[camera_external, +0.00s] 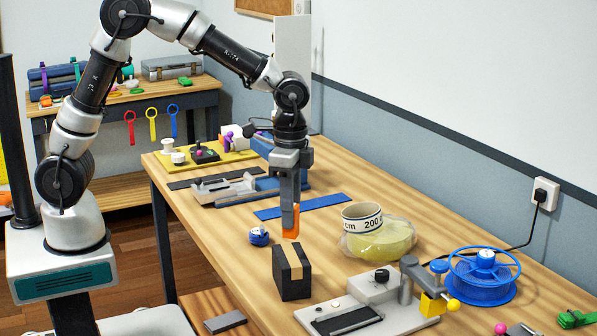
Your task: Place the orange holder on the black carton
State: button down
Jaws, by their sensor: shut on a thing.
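The orange holder (291,225) is in my gripper (291,208), its lower part showing below the fingers. My gripper points down and is shut on it. The black carton (293,283) stands upright on the table below, with a tan strip over its top and front. The holder hangs just over the far edge of the carton's top in this view. A small gap seems to lie between them, but I cannot tell its exact size. The fingers hide the upper part of the holder.
A blue round item (258,237) sits left of the carton. A grey device (372,292) is close at front right, with a blue reel (482,280) beyond. A blue strip (312,207) lies behind.

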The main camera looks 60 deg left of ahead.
jog(key=shift+f, duration=2.2)
jog(key=shift+f, duration=0.2)
jog(key=c, duration=1.5)
grip_release()
notch_tip(320, 180, up, 12)
jog(key=shift+r+p, duration=0.25)
jog(key=shift+p, duration=0.15)
